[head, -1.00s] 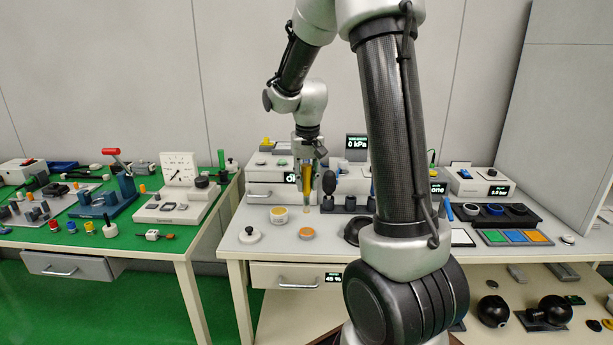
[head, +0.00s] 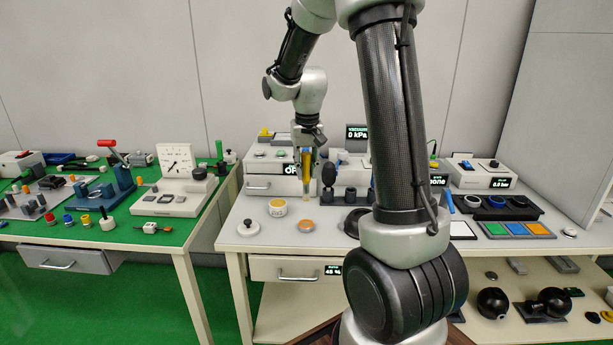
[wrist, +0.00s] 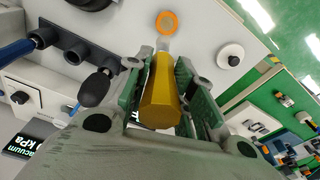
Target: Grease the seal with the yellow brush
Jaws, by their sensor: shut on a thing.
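My gripper (head: 307,178) is shut on the yellow brush (head: 308,162), which points down over the white bench. In the wrist view the thick yellow handle (wrist: 161,95) lies between my gripper's green-padded fingers (wrist: 162,75). The pale brush end is towards an orange ring (wrist: 166,22), which may be the seal. In the head view this orange ring (head: 306,226) lies on the bench in front of the brush; I see a gap between them. A round white pot with a yellow top (head: 277,208) stands to the left of the brush.
A white knobbed lid (head: 248,229) lies at the front left. A dark holder with upright posts (head: 350,195) stands close right of the brush, with a black bulb (head: 328,175) by it. White instrument boxes (head: 265,185) stand behind. My arm hides part of the bench.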

